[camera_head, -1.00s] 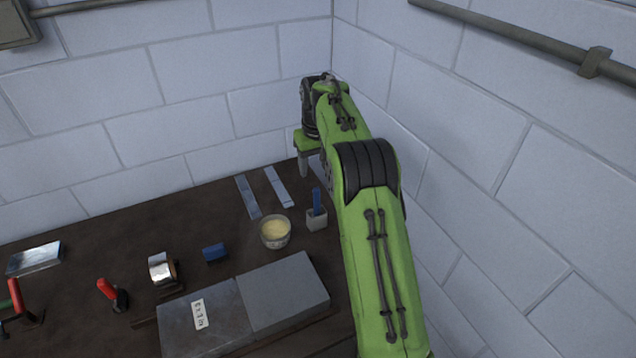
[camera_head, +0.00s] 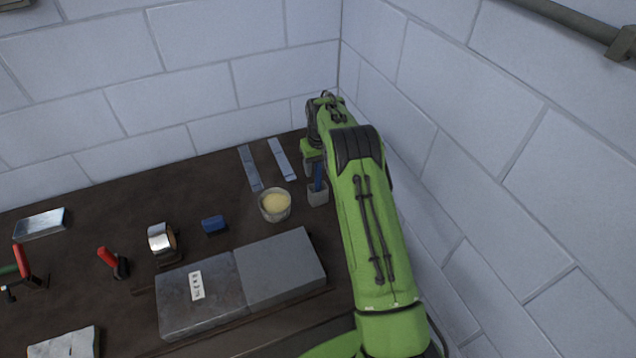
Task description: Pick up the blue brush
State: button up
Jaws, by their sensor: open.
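A blue brush (camera_head: 319,177) stands upright in a small grey holder (camera_head: 318,196) near the back right of the dark bench, just left of my green arm. My gripper (camera_head: 308,168) points down at the far end of the arm, right behind the brush. It is open, with only a small part of its fingers in view. I cannot tell whether it touches the brush.
A bowl of pale yellow paste (camera_head: 274,205) stands left of the holder. Two flat strips (camera_head: 250,168) lie behind it. Walls close off the back and right.

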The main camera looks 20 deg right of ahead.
jog(key=shift+w+d+f, duration=0.1)
jog(key=shift+w+f, duration=0.15)
jog(key=shift+f, duration=0.75)
jog(key=shift+s, duration=0.1)
jog(key=shift+c, duration=1.1)
grip_shut()
jog(key=shift+r, duration=0.1)
